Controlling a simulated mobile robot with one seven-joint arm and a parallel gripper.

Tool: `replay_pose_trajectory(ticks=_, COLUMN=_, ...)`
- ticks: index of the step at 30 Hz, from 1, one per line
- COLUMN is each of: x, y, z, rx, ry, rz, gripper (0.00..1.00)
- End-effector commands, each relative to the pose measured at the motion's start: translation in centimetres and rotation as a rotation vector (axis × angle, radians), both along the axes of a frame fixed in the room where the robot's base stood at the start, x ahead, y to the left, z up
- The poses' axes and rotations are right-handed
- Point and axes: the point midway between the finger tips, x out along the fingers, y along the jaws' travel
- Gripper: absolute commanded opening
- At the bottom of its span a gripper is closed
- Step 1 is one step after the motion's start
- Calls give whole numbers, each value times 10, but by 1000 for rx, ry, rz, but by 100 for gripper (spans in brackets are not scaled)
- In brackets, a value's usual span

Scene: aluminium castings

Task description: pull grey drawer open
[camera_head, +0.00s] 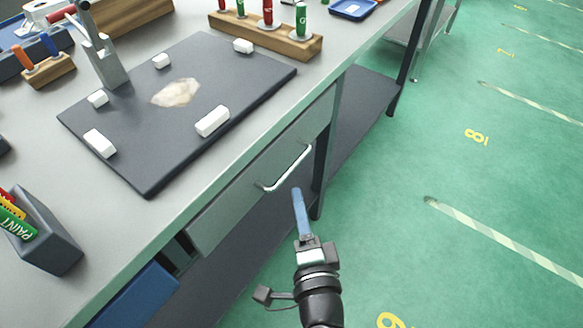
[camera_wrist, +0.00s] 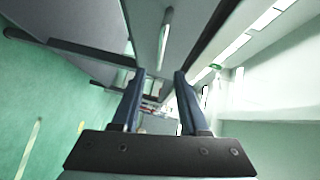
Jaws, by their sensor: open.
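The grey drawer (camera_head: 238,205) sits under the workbench top in the head view, and its front looks about flush with the bench edge. A pale bar handle (camera_head: 287,172) stands out from the front. My gripper (camera_head: 297,192) is just below and in front of the handle, with its blue fingers pointing up toward it. In the wrist view my gripper (camera_wrist: 160,76) is open, with a gap between the two fingertips. A pale bar that looks like the handle (camera_wrist: 163,42) shows beyond that gap. I cannot tell whether the fingers touch it.
The workbench top (camera_head: 250,125) carries a dark plate (camera_head: 150,135) with white blocks, a wooden tool rack (camera_head: 262,36) and a grey marker holder (camera_head: 42,232). A dark bench leg (camera_head: 321,165) stands close to my gripper. A blue bin (camera_head: 140,295) is below. The green floor (camera_head: 440,230) at right is clear.

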Motion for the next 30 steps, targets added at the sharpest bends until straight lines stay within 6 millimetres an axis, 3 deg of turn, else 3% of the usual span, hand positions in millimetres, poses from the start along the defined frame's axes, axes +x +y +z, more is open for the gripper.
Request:
replay_pose_trajectory(ticks=9, x=59, y=8, z=-6, rx=-3, ry=-4, rz=0, gripper=44)
replay_pose_trajectory(ticks=15, x=88, y=13, z=-11, rx=-4, ry=-2, rz=1, gripper=44)
replay_pose_trajectory(ticks=21, x=102, y=15, z=-13, rx=-3, ry=-1, rz=1, gripper=44)
replay_pose_trajectory(ticks=30, x=104, y=16, z=-14, rx=-3, ry=0, rz=0, gripper=44)
